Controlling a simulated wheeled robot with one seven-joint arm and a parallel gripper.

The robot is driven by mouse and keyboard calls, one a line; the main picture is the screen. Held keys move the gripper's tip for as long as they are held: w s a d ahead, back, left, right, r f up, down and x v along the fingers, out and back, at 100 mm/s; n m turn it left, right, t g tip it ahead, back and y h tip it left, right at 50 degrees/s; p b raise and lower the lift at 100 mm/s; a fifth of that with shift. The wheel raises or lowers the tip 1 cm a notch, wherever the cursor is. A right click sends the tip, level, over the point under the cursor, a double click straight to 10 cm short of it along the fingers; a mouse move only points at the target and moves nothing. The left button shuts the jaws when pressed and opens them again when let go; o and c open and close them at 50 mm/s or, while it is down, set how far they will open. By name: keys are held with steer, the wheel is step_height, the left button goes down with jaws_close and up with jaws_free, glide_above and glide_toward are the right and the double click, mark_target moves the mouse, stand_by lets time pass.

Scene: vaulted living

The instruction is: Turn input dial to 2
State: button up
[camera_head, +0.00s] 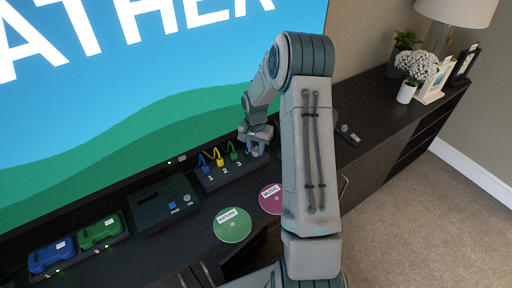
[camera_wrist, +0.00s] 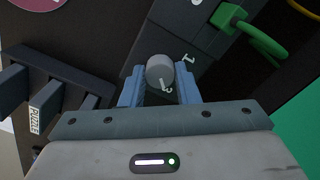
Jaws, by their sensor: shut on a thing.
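The input dial (camera_wrist: 160,70) is a round grey knob on the right end of a dark switch box (camera_head: 232,172). My gripper (camera_wrist: 160,84) has its two blue fingers on either side of the knob and is shut on it. Small white marks, which look like a 1 and a 3, show beside the knob in the wrist view; which one it points to I cannot tell. In the head view my gripper (camera_head: 257,140) is over the box's right end and mostly hides the dial. Blue, yellow and green plugs stand above labels 1, 2 and 3.
A large screen (camera_head: 150,90) rises behind the cabinet. Green (camera_head: 232,225) and pink (camera_head: 270,199) discs lie in front of the box. A black console (camera_head: 162,205) and blue and green cartridges are at left. A plant and lamp stand at right.

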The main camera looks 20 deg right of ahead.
mark_target(256, 150)
steer(key=shift+n, duration=0.3)
steer(key=n+b, duration=0.1)
steer(key=n, duration=0.2)
steer(key=shift+n, duration=2.4)
steer(key=o, duration=1)
steer(key=shift+c, duration=0.2)
steer(key=shift+r, duration=0.1)
step_height(256, 150, up, 14)
steer(key=shift+b, duration=0.3)
